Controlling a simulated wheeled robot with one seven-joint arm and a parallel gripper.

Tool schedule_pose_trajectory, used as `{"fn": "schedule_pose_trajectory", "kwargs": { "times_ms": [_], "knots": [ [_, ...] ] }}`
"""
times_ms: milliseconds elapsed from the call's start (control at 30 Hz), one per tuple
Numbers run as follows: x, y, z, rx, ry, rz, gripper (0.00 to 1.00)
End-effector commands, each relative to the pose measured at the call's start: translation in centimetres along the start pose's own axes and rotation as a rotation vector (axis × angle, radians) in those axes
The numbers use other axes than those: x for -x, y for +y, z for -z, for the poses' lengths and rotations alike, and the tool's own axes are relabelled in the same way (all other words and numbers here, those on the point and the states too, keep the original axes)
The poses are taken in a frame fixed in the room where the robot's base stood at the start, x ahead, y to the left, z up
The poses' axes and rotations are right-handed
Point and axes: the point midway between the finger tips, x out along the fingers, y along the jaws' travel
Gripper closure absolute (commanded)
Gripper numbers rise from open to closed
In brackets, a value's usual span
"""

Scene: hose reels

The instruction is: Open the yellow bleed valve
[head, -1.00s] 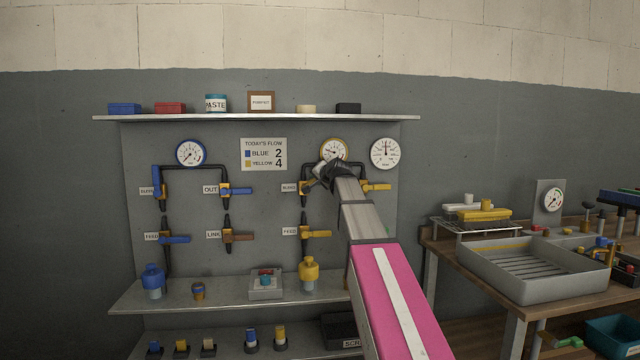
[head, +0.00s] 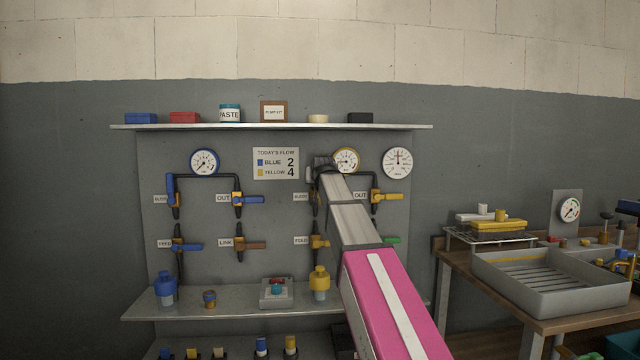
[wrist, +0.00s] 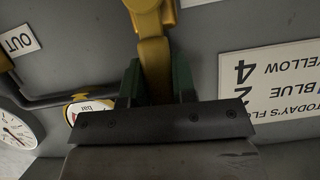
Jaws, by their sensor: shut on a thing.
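The yellow bleed valve is mostly hidden behind my arm in the head view, just right of its BLEED label (head: 300,197). In the wrist view its yellow handle (wrist: 154,58) runs from the valve body at the top edge down between my green fingers. My gripper (wrist: 156,84) is shut on this handle, one finger on each side. In the head view my gripper (head: 322,164) is at the board, left of the yellow-rimmed gauge (head: 345,160). The handle's angle cannot be read in the head view.
The yellow OUT valve (head: 388,197) is close on the right and the yellow FEED valve (head: 318,242) is below. A flow sign (head: 276,163) is to the left. A shelf (head: 220,127) with several items runs above. A workbench with a grey tray (head: 550,285) stands at the right.

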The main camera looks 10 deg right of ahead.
Motion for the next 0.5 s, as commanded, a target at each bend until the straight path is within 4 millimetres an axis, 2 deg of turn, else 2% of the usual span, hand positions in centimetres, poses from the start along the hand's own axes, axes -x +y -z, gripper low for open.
{"fn": "schedule_pose_trajectory", "kwargs": {
  "times_ms": [500],
  "knots": [
    [0.00, -0.37, -0.17, 0.062, -0.003, -0.026, 1.00]
  ]
}}
